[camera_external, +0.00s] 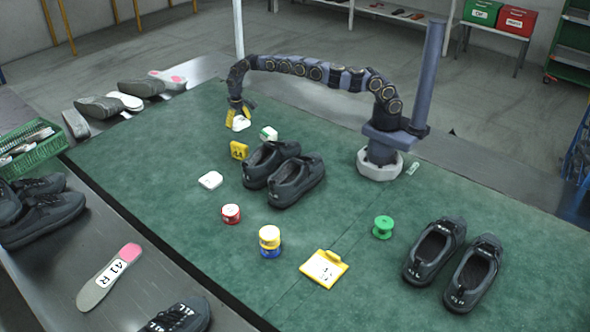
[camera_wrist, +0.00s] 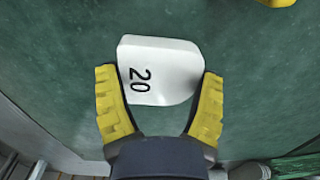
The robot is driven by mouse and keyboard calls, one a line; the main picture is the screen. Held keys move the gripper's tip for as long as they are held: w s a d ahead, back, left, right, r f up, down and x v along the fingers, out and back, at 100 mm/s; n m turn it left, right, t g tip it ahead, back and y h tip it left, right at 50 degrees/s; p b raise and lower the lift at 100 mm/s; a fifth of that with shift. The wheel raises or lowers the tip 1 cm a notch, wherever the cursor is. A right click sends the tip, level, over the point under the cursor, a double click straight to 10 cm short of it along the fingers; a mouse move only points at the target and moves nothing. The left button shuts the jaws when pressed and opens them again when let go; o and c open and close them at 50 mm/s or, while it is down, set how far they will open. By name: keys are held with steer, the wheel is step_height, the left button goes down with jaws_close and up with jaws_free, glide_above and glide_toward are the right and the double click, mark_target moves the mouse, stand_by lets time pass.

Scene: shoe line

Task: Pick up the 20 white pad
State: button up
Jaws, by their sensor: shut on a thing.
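The white pad marked 20 (camera_wrist: 160,68) lies between my gripper's two yellow fingers in the wrist view. My gripper (camera_wrist: 160,100) is shut on it, with a finger at each side. In the external view my gripper (camera_external: 238,115) is at the far left part of the green mat, and the white pad (camera_external: 241,124) shows just under the fingers. I cannot tell whether the pad is touching the mat or slightly above it.
A white-and-green spool (camera_external: 268,133) and a yellow block (camera_external: 239,150) stand close by. Another white pad (camera_external: 210,180) lies nearer the camera. A pair of dark shoes (camera_external: 285,173) sits mid-mat. The green mat (camera_external: 150,150) is clear to the left.

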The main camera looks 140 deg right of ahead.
steer(key=s+a+r, duration=0.3)
steer(key=a+r, duration=0.3)
steer(key=a, duration=0.4)
steer(key=shift+s+a+r, duration=0.25)
steer(key=shift+s, duration=0.05)
